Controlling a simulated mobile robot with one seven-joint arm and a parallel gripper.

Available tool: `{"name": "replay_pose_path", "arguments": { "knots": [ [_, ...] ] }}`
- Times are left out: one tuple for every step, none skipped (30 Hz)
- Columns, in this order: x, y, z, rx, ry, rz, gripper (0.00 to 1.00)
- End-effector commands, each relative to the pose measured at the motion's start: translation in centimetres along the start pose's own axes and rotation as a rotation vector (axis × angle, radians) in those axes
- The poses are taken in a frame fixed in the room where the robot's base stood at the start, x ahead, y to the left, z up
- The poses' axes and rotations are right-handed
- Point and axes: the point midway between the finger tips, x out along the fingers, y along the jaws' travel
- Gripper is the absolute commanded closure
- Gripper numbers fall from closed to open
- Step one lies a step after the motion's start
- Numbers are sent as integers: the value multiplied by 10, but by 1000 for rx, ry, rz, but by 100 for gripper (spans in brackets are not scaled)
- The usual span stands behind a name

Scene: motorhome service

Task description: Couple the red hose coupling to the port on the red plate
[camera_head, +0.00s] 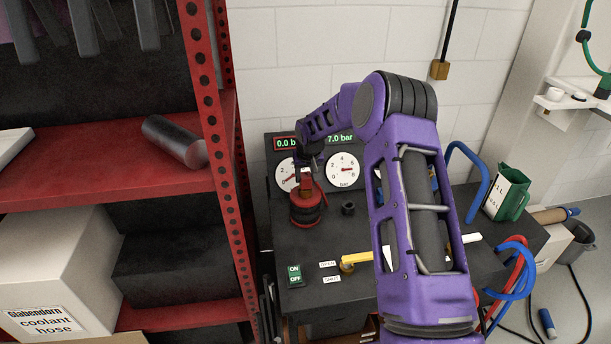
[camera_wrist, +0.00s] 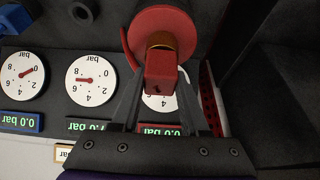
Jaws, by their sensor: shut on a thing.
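The red hose coupling (camera_wrist: 166,72) is a red block with a brass-coloured collar (camera_wrist: 161,41) at its far end. My gripper (camera_wrist: 162,88) is shut on the block, with one dark finger on each side. Beyond the collar is the round red plate (camera_wrist: 158,17), which shows in the head view as a red-topped round fitting (camera_head: 305,211) on the dark bench. In the head view the coupling (camera_head: 306,188) and my gripper (camera_head: 308,166) are right above it. The port is hidden behind the coupling, and I cannot tell whether the coupling is seated.
Pressure gauges (camera_head: 342,169) stand behind the bench; displays read 0.0 bar in red and 7.0 bar in green. A black fitting (camera_head: 348,208) is right of the plate. A yellow lever (camera_head: 371,257) and ON/OFF switch (camera_head: 295,275) are in front. A red shelf post (camera_head: 215,120) stands close left.

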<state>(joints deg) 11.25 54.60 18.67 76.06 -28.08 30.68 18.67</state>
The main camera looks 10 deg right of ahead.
Motion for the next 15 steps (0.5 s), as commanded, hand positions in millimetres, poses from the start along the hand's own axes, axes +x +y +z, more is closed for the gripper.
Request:
{"name": "replay_pose_path", "arguments": {
  "knots": [
    [2, 0, 0, 0, 3, 0, 100],
    [2, 0, 0, 0, 3, 0, 100],
    [2, 0, 0, 0, 3, 0, 54],
    [2, 0, 0, 0, 3, -1, 48],
    [2, 0, 0, 0, 3, -1, 43],
    [2, 0, 0, -1, 3, 0, 36],
    [2, 0, 0, -1, 3, 0, 30],
    [2, 0, 0, -1, 3, 0, 25],
    [2, 0, 0, -1, 2, 0, 21],
    [2, 0, 0, -1, 2, 0, 21],
    [2, 0, 0, -1, 2, 0, 21],
    [2, 0, 0, -1, 2, 0, 21],
    [2, 0, 0, -1, 2, 0, 21],
    [2, 0, 0, -1, 2, 0, 21],
    [2, 0, 0, -1, 2, 0, 21]
  ]
}}
